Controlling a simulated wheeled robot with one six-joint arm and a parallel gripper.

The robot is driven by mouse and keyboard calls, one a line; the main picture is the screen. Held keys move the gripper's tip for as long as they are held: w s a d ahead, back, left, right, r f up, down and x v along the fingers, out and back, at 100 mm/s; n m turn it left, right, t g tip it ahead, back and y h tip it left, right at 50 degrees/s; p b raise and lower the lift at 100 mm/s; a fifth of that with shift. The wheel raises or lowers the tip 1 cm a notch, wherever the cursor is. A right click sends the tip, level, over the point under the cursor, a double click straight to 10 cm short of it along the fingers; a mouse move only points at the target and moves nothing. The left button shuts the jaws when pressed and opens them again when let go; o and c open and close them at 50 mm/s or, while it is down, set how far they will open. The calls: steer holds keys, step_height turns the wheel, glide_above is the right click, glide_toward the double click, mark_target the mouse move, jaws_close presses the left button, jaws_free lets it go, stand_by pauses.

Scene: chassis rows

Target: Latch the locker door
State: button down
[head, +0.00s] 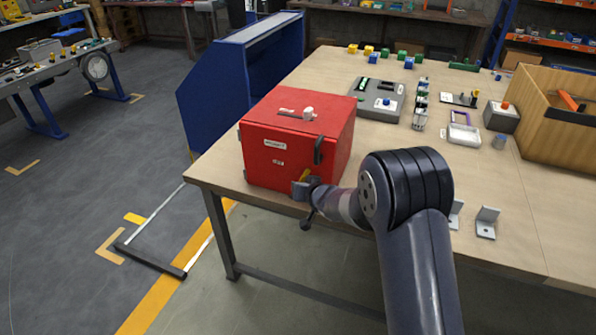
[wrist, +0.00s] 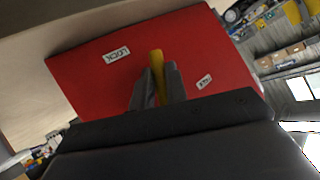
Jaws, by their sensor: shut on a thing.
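A red locker (head: 270,155) sits at the table's left front corner. Its front door appears flush with the box and bears two white labels; one reads LOCK in the wrist view (wrist: 117,54). A yellow latch handle (wrist: 156,58) stands out from the door, and a bit of it shows in the head view (head: 305,174). My gripper (head: 302,187) is at the lower right of the door face. In the wrist view, its two fingers (wrist: 161,80) are shut on the yellow handle, one on each side. The handle's base is partly hidden by the fingers.
A black handle (head: 319,150) is on the locker near its right front edge. A grey box (head: 379,99) and several small parts lie farther back on the table (head: 400,143). A wooden crate (head: 560,135) stands at right. Metal brackets (head: 486,222) lie right of my arm.

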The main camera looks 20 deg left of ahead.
steer(key=shift+d+n+g+h+p, duration=0.2)
steer(key=shift+d+n+h+p, duration=0.2)
steer(key=shift+h+p, duration=0.55)
steer(key=shift+d+n+g+h+p, duration=0.25)
steer(key=shift+n+h+p, duration=0.15)
steer(key=shift+h+p, duration=0.55)
steer(key=shift+d, duration=0.1)
steer(key=c, duration=1.4)
jaws_free()
steer(key=v, duration=1)
steer(key=shift+s+r, duration=0.25)
steer(key=shift+s, duration=0.05)
steer(key=shift+d+b, duration=0.15)
steer(key=shift+b, duration=0.15)
steer(key=x, duration=1)
steer(key=shift+w+f+p, duration=0.25)
steer(key=shift+f+p, duration=0.05)
steer(key=shift+p, duration=0.1)
